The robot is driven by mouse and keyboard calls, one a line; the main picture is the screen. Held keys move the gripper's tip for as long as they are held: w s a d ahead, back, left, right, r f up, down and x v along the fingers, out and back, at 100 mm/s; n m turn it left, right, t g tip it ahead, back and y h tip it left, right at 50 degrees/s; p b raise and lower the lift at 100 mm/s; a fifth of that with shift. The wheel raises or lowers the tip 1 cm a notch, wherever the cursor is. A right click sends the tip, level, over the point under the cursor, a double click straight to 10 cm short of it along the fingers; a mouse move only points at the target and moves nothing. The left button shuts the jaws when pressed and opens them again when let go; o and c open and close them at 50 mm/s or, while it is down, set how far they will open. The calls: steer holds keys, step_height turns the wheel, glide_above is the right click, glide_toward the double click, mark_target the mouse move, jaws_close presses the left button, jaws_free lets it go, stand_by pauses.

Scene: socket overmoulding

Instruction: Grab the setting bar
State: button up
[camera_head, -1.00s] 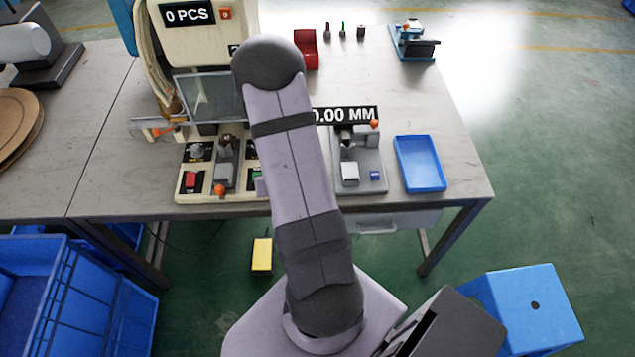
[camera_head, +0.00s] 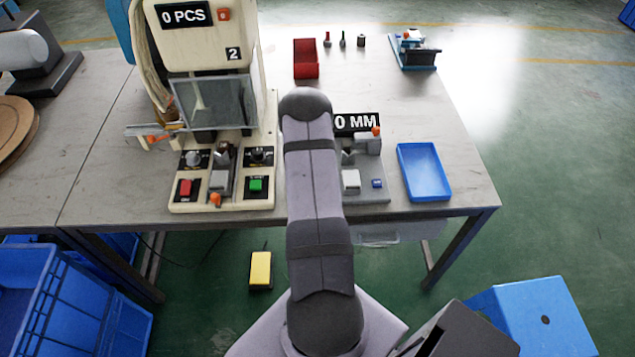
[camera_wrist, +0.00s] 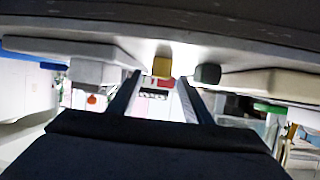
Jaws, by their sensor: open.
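No part is plainly recognisable as the setting bar. Three small upright pieces stand at the back of the table in the head view: a red-topped one (camera_head: 327,40), a thin dark one (camera_head: 342,40) and a short dark one (camera_head: 361,41). My gripper is hidden behind my arm in the head view. In the wrist view my gripper (camera_wrist: 157,88) is open, its two dark fingers apart. A yellowish block (camera_wrist: 162,67) and a red patch show beyond and between the fingers; contact is not seen. A dark rounded piece (camera_wrist: 207,74) shows beside the right finger.
A press with a button panel (camera_head: 220,200) stands left of my arm. A grey measuring fixture (camera_head: 370,190) with a display stands just right of it, partly hidden. A blue tray (camera_head: 423,172) is further right. A red holder (camera_head: 306,60) and a blue device (camera_head: 413,50) are behind.

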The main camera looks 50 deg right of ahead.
steer(key=shift+p+x, duration=0.3)
steer(key=shift+x, duration=1.4)
jaws_close()
